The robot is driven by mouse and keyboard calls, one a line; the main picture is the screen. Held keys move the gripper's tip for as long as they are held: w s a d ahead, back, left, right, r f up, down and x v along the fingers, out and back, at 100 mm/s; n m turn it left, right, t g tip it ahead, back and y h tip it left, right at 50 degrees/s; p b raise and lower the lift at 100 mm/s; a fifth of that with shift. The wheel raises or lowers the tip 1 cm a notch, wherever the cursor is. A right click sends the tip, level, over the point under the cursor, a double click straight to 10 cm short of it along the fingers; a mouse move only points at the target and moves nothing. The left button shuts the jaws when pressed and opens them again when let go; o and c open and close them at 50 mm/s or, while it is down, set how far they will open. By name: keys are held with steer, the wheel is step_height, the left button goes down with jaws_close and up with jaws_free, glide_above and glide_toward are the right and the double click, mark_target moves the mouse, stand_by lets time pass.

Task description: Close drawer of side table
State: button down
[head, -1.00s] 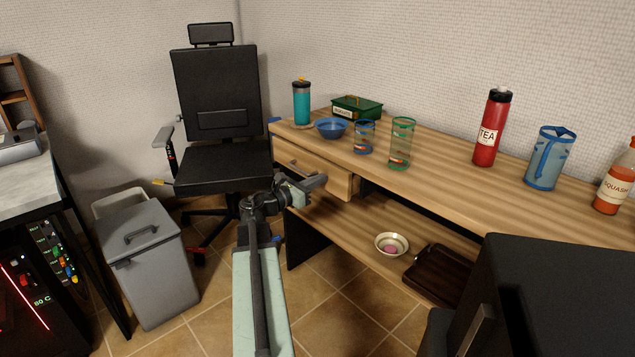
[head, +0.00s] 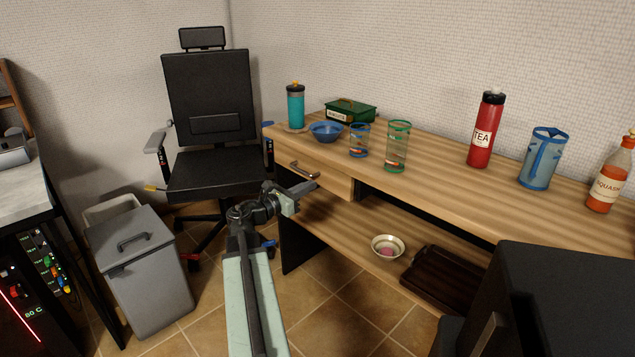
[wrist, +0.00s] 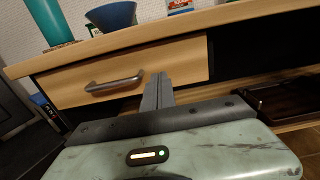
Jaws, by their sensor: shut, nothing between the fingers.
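The wooden side table (head: 440,185) has one drawer (head: 331,181) at its left end, under the top. Its front looks nearly flush with the table; a thin dark gap shows above the drawer front (wrist: 180,66) in the wrist view. The grey bar handle (head: 304,170) is on the front, and also shows in the wrist view (wrist: 115,83). My gripper (head: 308,187) is shut and empty, just in front of the drawer, below the handle. In the wrist view its fingers (wrist: 158,88) stand together to the right of the handle. I cannot tell whether they touch the drawer.
A teal bottle (head: 296,106), blue bowl (head: 326,132), glasses and several other items stand on the top. The lower shelf holds a small bowl (head: 389,245) and dark tray (head: 444,279). A black chair (head: 213,170) and grey bin (head: 147,270) stand left.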

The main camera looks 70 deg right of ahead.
steer(key=v, duration=0.8)
